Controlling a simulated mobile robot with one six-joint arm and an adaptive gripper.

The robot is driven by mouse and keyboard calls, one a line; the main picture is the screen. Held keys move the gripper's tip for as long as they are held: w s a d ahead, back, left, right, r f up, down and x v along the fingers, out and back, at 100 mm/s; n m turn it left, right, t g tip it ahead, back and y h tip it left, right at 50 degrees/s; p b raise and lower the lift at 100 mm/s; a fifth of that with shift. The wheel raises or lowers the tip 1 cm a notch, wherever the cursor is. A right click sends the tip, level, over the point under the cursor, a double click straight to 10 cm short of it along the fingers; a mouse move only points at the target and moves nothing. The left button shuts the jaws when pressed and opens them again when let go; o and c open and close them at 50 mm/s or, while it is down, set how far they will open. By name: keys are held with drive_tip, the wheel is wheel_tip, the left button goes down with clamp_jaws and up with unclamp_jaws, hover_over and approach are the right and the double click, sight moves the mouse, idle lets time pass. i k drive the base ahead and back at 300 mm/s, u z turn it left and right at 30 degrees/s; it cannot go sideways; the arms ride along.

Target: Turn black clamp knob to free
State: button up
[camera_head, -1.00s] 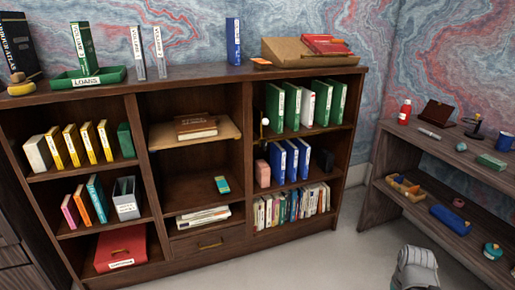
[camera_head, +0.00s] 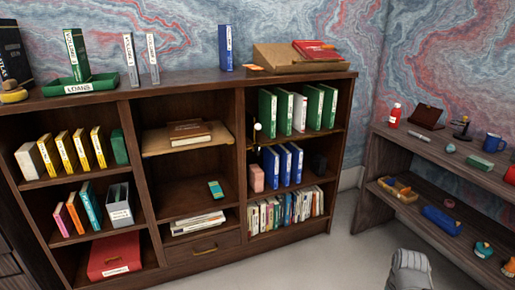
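I cannot make out a black clamp knob for certain. A small dark stand-like item (camera_head: 461,128) with a round base stands on top of the wooden desk at the right. It is too small to tell whether it bears a clamp or knob. A grey rounded part of my own arm (camera_head: 409,270) shows at the bottom right, in front of the floor and below the desk. My gripper's fingers are not in view.
The desk (camera_head: 395,133) also holds a red bottle (camera_head: 395,115), a dark brown box (camera_head: 426,116) and a blue mug (camera_head: 493,143). Its lower shelf carries several small items. A wide bookcase (camera_head: 190,265) fills the left. Grey floor (camera_head: 345,240) between them is clear.

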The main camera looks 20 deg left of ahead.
sight(256, 149)
drive_tip(key=u, duration=1.4)
drive_tip(key=i, duration=1)
